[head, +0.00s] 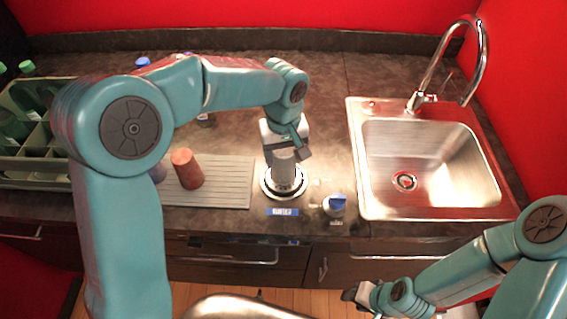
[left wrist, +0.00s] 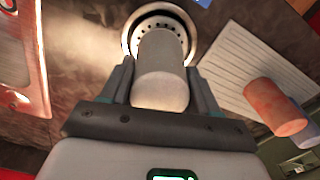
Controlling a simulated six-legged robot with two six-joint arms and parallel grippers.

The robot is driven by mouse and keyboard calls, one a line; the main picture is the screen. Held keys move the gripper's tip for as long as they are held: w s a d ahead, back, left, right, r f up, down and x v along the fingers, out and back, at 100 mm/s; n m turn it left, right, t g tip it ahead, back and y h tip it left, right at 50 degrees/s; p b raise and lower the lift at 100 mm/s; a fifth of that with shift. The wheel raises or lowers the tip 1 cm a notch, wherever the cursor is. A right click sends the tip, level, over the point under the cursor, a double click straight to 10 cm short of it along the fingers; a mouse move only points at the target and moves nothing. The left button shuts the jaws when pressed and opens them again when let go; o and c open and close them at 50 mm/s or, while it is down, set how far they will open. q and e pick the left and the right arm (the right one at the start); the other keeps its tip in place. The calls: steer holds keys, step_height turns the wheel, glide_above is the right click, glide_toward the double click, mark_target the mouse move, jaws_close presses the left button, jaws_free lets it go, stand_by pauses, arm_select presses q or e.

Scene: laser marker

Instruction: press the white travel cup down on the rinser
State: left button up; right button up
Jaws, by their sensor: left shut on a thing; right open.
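The white travel cup (head: 283,164) looks pale grey and stands over the round rinser (head: 270,186) on the counter. My left gripper (head: 286,150) is shut on the cup from above. In the left wrist view the cup (left wrist: 162,75) sits between the two fingers of the gripper (left wrist: 160,88), with its far end over the perforated rinser (left wrist: 135,32). I cannot tell whether the cup touches the rinser. My right gripper (head: 352,294) is low in front of the counter, open and away from the cup.
A reddish cup (head: 187,169) is on the ribbed drying mat (head: 232,180) left of the rinser. A blue-and-white knob-like item (head: 335,204) stands right of it, by a blue label (head: 283,212). The sink (head: 430,165) is at right; a bottle crate (head: 35,181) is at far left.

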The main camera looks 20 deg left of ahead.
arm_select(q)
steer(key=shift+r+p, duration=2.35)
steer(key=shift+r, duration=1.15)
